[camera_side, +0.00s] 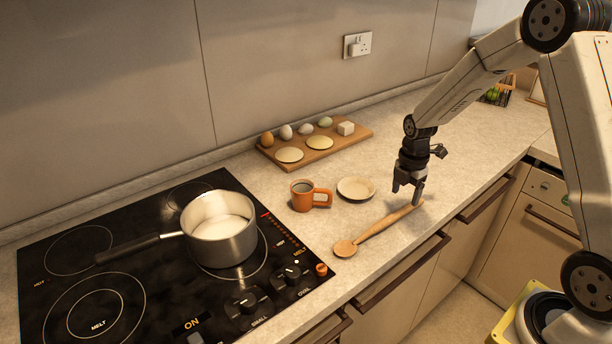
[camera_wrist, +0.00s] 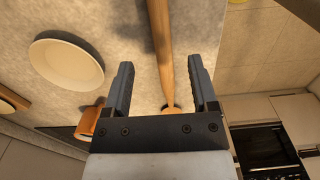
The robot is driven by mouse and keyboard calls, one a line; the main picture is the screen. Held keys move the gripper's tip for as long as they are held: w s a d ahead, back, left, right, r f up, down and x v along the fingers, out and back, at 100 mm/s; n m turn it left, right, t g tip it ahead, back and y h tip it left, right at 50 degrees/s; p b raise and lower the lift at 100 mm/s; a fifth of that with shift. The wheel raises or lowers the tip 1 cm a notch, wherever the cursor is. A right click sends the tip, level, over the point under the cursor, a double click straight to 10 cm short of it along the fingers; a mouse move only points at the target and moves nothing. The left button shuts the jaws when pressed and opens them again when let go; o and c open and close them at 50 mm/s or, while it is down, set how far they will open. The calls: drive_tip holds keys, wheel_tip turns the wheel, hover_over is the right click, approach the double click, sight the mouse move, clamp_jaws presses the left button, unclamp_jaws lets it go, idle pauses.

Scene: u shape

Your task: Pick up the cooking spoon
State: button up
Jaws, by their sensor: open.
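The wooden cooking spoon (camera_side: 385,223) lies flat on the counter near its front edge, its bowl toward the stove and its handle end under my gripper. My gripper (camera_side: 409,196) points down over the handle end in the side view. In the wrist view, the spoon's handle (camera_wrist: 161,45) runs between the two fingers of my gripper (camera_wrist: 160,85), which are apart, with nothing clamped. The handle is nearer the right finger at its lower part. In the wrist view the spoon's bowl is mostly hidden behind the gripper body.
A small plate (camera_side: 356,188) and an orange mug (camera_side: 302,196) stand behind the spoon. A wooden board (camera_side: 320,148) with eggs is farther back. A pot (camera_side: 219,236) sits on the black stove (camera_side: 95,262) at left. Counter around the handle is clear; its front edge is close.

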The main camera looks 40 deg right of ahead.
sight(403, 209)
drive_tip(key=shift+s+f, duration=0.1)
drive_tip(key=shift+f, duration=2.5)
clamp_jaws()
